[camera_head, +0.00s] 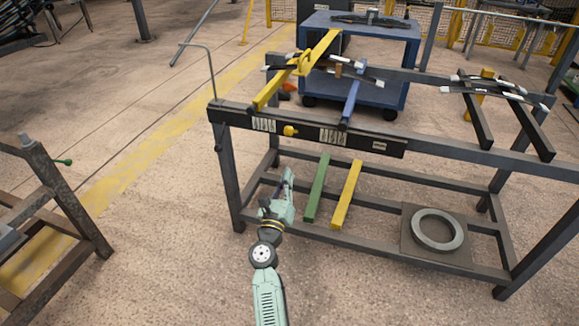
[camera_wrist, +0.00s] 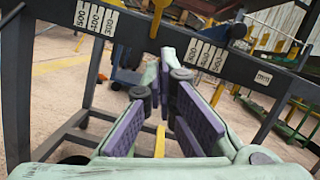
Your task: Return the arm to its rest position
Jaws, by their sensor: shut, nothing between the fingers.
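My arm (camera_head: 268,295) reaches up from the bottom middle of the head view, in front of a dark metal rack. My gripper (camera_head: 288,178) is at its end, low before the rack's left front part and below its top rail. In the wrist view my gripper (camera_wrist: 164,62) shows its two fingers with purple pads, tips close together. It is shut and nothing shows between the fingers. The rack's front rail (camera_head: 222,114) with number labels crosses the wrist view just beyond the fingertips. I cannot tell the exact gap.
The rack carries a yellow bar (camera_head: 265,95), a blue bar (camera_head: 351,98) and dark leaf springs (camera_head: 468,78). A green bar (camera_head: 317,187), a yellow bar (camera_head: 347,195) and a metal ring (camera_head: 416,232) are lower down. A brown frame (camera_head: 70,200) stands left; floor between is clear.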

